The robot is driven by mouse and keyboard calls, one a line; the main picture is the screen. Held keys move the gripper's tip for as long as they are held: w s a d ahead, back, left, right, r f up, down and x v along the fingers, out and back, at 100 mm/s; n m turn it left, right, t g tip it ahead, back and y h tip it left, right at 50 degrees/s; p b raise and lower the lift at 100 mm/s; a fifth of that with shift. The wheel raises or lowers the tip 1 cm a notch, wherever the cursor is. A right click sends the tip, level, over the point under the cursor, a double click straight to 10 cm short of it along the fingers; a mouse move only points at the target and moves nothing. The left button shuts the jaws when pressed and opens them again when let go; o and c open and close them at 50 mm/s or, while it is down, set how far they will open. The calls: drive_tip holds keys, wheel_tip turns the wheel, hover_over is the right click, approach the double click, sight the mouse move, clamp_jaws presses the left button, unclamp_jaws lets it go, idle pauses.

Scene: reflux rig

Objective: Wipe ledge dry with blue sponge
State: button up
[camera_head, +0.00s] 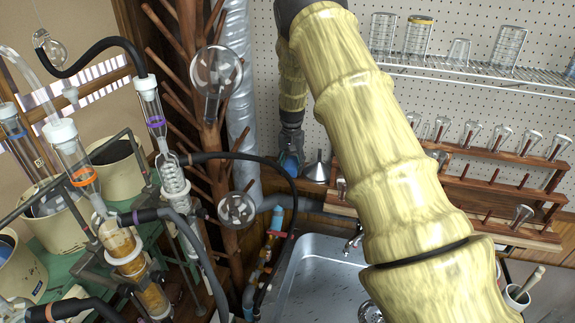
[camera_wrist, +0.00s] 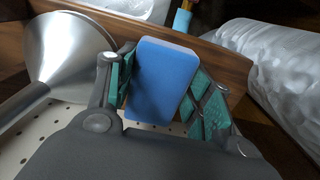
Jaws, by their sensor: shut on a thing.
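My gripper (camera_head: 291,152) is shut on the blue sponge (camera_head: 290,166), low against the pegboard, between the silver duct and a metal funnel. In the wrist view the sponge (camera_wrist: 160,80) is a blue block with a paler edge, held between the green-padded fingers of my gripper (camera_wrist: 165,88). The brown wooden ledge (camera_wrist: 222,63) runs behind the sponge in the wrist view. Part of the ledge (camera_head: 312,188) shows below the funnel in the head view. I cannot tell whether the sponge touches the ledge, or whether the ledge is wet.
The metal funnel (camera_head: 318,168) stands close beside my gripper; it fills the left of the wrist view (camera_wrist: 68,55). The silver duct (camera_head: 239,90) is on the other side. A steel sink (camera_head: 320,275) lies below. Glassware and hoses crowd the left; a wooden flask rack (camera_head: 500,205) stands right.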

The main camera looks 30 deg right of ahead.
drive_tip(key=shift+w+a, duration=1.3)
drive_tip(key=shift+w, duration=0.25)
drive_tip(key=shift+s+d, duration=1.35)
drive_tip(key=shift+s, duration=0.25)
drive_tip(key=shift+w+a, duration=1.35)
drive_tip(key=shift+w, duration=0.25)
drive_tip(key=shift+s+d, duration=0.1)
drive_tip(key=shift+s+d, duration=0.9)
drive_tip(key=shift+s, duration=0.15)
